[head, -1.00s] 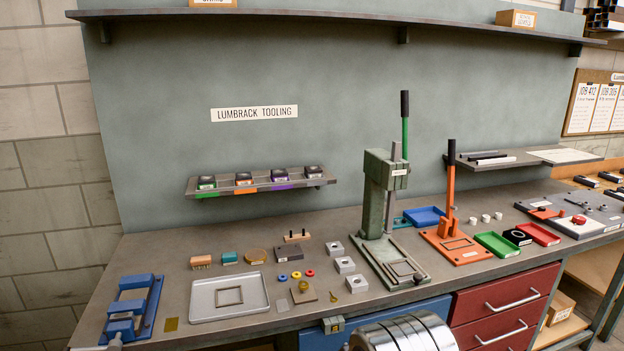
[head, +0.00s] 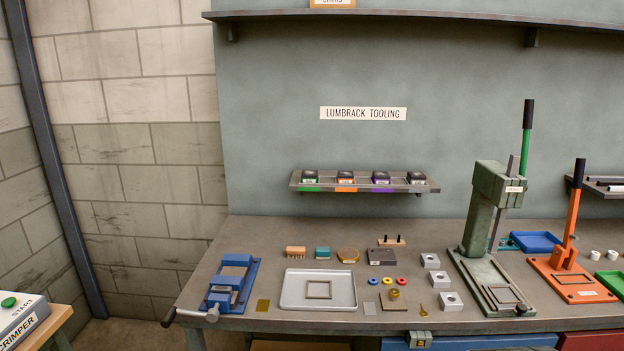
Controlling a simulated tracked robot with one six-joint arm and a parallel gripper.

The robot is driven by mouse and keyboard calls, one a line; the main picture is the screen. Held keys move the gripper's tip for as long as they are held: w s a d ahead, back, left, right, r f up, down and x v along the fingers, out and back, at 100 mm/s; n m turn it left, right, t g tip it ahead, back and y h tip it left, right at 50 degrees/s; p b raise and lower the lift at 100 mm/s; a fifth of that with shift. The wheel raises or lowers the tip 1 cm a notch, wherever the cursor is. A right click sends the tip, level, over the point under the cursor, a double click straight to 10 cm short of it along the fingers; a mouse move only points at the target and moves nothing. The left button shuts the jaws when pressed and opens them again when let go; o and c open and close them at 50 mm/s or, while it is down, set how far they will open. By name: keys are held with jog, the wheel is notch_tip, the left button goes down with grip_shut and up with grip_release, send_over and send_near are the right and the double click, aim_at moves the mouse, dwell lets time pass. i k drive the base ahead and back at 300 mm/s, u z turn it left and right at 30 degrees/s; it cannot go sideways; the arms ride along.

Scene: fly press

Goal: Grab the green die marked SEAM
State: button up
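The die with green marking (head: 313,177) sits in the leftmost place on the small wall rack (head: 427,188), above a green strip on the rack's front edge. It has a dark top and a pale front label, too small to read, so I cannot confirm SEAM. To its right on the rack stand a die with orange marking (head: 346,177), a die with purple marking (head: 380,177) and another dark die (head: 415,178). My gripper is not in view.
The rack hangs above the bench (head: 240,255). On the bench are a blue vise (head: 232,285), a grey tray (head: 290,295), several small parts, a green lever press (head: 490,200) and an orange lever press (head: 560,265). A long shelf (head: 430,15) runs overhead. Space in front of the rack looks clear.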

aim_at(307, 177)
jog(key=k, duration=0.65)
jog(key=u, duration=0.7)
jog(key=i, duration=2)
jog(key=z, duration=0.75)
